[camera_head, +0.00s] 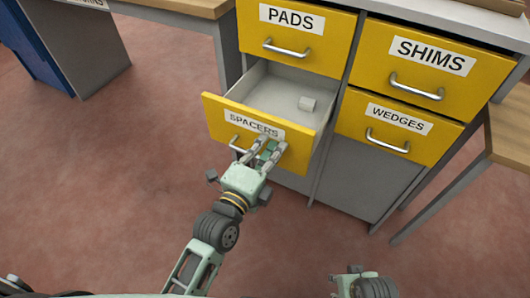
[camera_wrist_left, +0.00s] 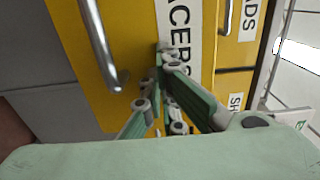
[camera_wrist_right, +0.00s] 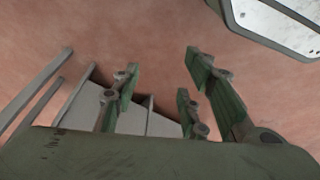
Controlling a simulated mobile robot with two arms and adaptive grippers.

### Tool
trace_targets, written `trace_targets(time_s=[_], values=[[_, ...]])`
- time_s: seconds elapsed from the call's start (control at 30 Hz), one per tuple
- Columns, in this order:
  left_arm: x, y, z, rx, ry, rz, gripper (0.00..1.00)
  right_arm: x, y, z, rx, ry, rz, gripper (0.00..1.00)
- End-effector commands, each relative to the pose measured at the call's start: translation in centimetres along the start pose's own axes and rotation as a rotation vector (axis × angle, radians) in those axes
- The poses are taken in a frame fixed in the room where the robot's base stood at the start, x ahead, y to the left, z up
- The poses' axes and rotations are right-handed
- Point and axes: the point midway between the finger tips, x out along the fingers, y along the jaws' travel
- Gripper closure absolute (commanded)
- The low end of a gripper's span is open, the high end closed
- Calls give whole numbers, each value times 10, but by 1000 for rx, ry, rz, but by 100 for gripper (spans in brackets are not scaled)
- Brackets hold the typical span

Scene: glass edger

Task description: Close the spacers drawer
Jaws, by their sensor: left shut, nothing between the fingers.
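The spacers drawer (camera_head: 222,123) is pulled out, with its yellow front standing clear of the cabinet and its grey inside showing in the head view. My right gripper (camera_wrist_right: 158,85) is open and empty, away from the drawer.
The pads drawer (camera_head: 325,48), shims drawer (camera_head: 385,75) and wedges drawer (camera_head: 360,130) are shut in the same cabinet. A wooden-topped table (camera_head: 510,125) stands at the right, and another bench (camera_head: 185,6) at the back left. The red floor (camera_head: 110,190) at left is clear.

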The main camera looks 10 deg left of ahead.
Motion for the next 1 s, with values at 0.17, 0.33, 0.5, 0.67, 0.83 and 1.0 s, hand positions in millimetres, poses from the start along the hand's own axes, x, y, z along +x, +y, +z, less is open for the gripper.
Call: trace_targets(time_s=[0.17, 0.33, 0.5, 0.67, 0.83, 1.0], values=[[43, -4, -1, 2, 2, -4, 100, 19, -1, 11, -2, -14, -2, 60], [89, -3, -1, 1, 2, -5, 100, 25, -2, 13, -2, -12, -3, 60], [131, 0, -1, 0, 1, -3, 100, 11, -1, 4, 0, -1, -1, 60], [163, 1, -1, 0, 1, -2, 100, -16, 1, -8, 2, 16, 2, 60], [186, 1, 0, -1, 1, -2, 100, -44, 2, -16, 5, 29, 4, 60], [198, 0, -1, -1, 1, -1, 100, -60, 3, -20, 6, 36, 6, 60]])
